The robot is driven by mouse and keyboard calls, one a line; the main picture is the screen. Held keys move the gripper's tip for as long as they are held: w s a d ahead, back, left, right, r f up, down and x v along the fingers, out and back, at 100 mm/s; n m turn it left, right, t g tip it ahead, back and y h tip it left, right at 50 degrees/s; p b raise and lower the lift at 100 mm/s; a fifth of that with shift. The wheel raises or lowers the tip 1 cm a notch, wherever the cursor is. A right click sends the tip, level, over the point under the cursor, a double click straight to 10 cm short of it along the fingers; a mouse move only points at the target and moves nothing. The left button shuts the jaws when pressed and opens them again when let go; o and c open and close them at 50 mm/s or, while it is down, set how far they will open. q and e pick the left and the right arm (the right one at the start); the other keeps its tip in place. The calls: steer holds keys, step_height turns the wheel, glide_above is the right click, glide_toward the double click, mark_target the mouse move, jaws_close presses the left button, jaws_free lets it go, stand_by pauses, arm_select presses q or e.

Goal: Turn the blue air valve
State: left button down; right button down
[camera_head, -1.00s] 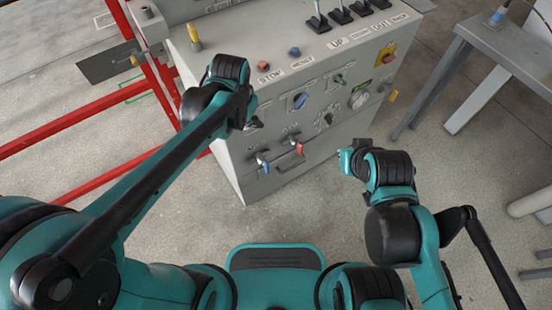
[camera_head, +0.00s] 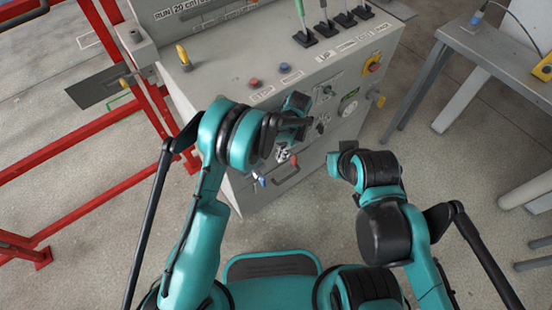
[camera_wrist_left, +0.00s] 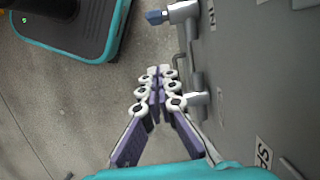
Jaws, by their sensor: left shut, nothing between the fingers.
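The blue air valve handle (camera_head: 258,180) sits on the front of the grey control cabinet (camera_head: 240,195), at its lower left. It also shows at the top of the left wrist view (camera_wrist_left: 156,17), on a metal fitting. My left gripper (camera_head: 284,155) is in front of the cabinet, to the right of the blue handle and apart from it. Its fingers (camera_wrist_left: 160,72) are shut and empty, beside a second metal fitting (camera_wrist_left: 197,98). A red valve handle (camera_head: 294,158) is close to the gripper. My right gripper (camera_head: 340,160) hangs right of the cabinet; its fingers are hidden.
Red and blue buttons (camera_head: 255,82) and several black levers (camera_head: 330,27) are on the cabinet top. A yellow-red switch (camera_head: 372,64) is on its front right. A red rail frame (camera_head: 90,120) stands left, a grey table (camera_head: 490,45) right. The floor in front is open.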

mark_target(262, 181)
arm_select(q)
steer(key=s+a+f+b, duration=0.3)
steer(key=a+f+b, duration=0.1)
steer(key=f, duration=0.3)
steer(key=shift+a+f, duration=0.3)
steer(key=shift+a, duration=0.25)
steer(key=shift+s+a+r, duration=0.3)
steer(key=shift+s+a, duration=0.05)
steer(key=shift+a, duration=0.2)
steer(key=shift+d, duration=0.1)
